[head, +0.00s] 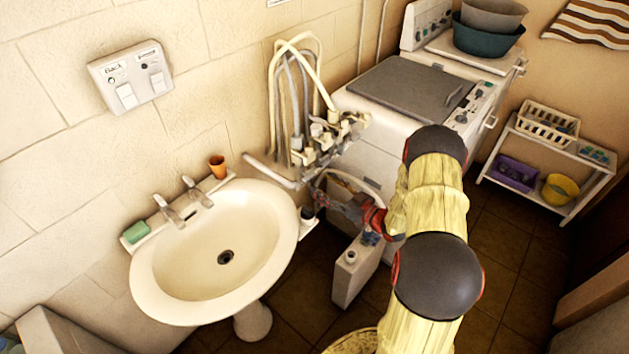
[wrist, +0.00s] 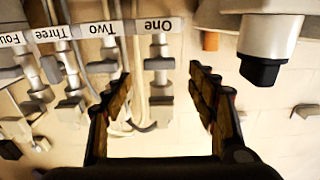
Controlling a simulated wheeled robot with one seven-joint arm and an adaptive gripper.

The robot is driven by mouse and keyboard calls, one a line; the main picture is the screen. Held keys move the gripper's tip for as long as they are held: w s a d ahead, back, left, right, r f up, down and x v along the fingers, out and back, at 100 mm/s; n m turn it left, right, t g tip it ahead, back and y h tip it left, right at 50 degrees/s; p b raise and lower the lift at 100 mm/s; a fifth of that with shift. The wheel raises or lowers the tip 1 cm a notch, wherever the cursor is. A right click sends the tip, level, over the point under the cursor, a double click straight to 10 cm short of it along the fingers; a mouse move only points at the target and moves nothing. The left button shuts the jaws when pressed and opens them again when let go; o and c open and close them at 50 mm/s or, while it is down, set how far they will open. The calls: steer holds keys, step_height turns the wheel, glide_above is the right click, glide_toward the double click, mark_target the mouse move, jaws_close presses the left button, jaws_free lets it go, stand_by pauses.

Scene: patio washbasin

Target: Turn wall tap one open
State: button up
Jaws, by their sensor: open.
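Wall tap one (wrist: 160,62), a grey metal tap under the white label "One" (wrist: 153,25), shows upside down at the top middle of the wrist view. My gripper (wrist: 158,78) is open and empty, its dark fingers on either side of the line to this tap. The fingertips appear short of it, with no contact visible. In the head view, my gripper (head: 326,190) is just below and in front of the tap cluster (head: 325,140). Labels cannot be read there, and the exact gap is unclear.
Taps labelled Two (wrist: 110,58), Three (wrist: 65,65) and Four run leftward in the wrist view. A pale cylinder with a black end (wrist: 265,68) is at upper right. The washbasin (head: 170,265) is left of my arm. A white jug (head: 350,275) stands below; a washing machine (head: 375,125) is behind.

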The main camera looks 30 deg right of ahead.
mark_target(311, 177)
steer(key=shift+x, duration=2.35)
steer(key=c, duration=0.4)
steer(key=c, duration=0.7)
steer(key=shift+c, duration=0.4)
